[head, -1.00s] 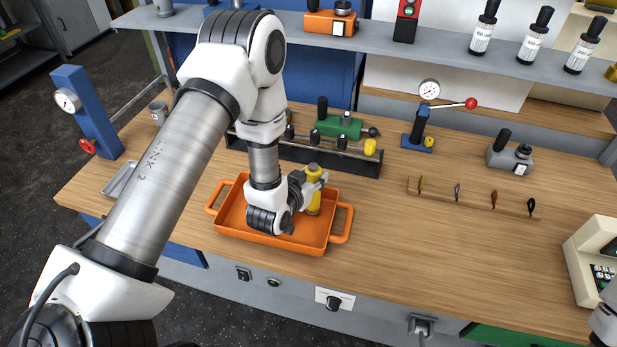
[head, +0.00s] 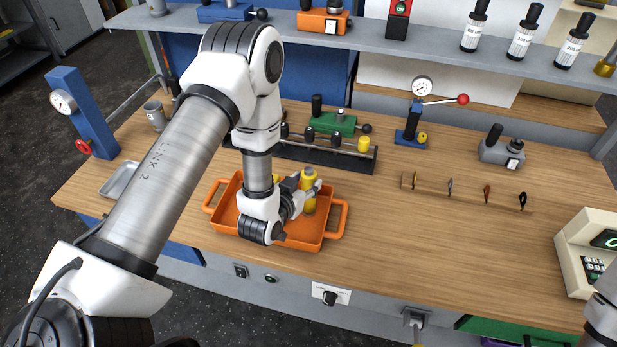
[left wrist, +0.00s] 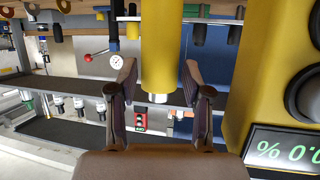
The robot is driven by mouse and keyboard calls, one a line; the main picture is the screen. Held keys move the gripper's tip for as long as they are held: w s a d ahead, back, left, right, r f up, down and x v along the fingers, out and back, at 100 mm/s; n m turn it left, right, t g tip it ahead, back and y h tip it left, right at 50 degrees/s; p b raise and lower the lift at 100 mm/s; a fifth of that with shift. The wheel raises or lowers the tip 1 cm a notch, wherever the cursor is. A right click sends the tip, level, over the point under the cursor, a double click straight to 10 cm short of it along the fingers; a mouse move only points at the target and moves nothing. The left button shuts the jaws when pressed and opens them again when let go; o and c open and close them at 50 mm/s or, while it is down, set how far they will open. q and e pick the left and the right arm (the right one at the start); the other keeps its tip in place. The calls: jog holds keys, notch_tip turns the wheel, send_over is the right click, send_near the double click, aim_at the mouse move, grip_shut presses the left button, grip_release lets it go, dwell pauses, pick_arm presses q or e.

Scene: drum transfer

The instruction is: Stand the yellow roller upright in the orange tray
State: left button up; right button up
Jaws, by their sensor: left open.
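The yellow roller (head: 309,178) stands upright at the right side of the orange tray (head: 333,216) in the head view. My right gripper is out of view.
A dark rack (head: 340,159) with a yellow piece (head: 364,144) stands behind the tray. A metal dish (head: 118,180) lies left. A blue gauge press (head: 412,125) and hook strip (head: 465,193) are right. A yellow body with a digital display (left wrist: 282,148) fills the wrist view's right.

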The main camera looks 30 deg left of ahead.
pick_arm(q)
jog(key=v, duration=0.5)
jog(key=shift+s+r+p, duration=0.1)
jog(key=shift+s+p, duration=0.1)
jog(key=shift+p, duration=0.2)
jog(key=shift+w, duration=0.1)
jog(key=s+d+f+g+b, duration=0.1)
jog(key=s+f+g+b, duration=0.1)
jog(key=s+f+g, duration=0.5)
jog(key=s+d+f+g+h+b, duration=0.1)
jog(key=s+f+g, duration=0.5)
jog(key=s+f, duration=0.7)
jog(key=s+d+b, duration=0.1)
jog(key=s, duration=0.4)
jog(key=shift+d+g+b, duration=0.2)
jog(key=shift+g+b, duration=0.15)
jog(key=shift+g, duration=0.05)
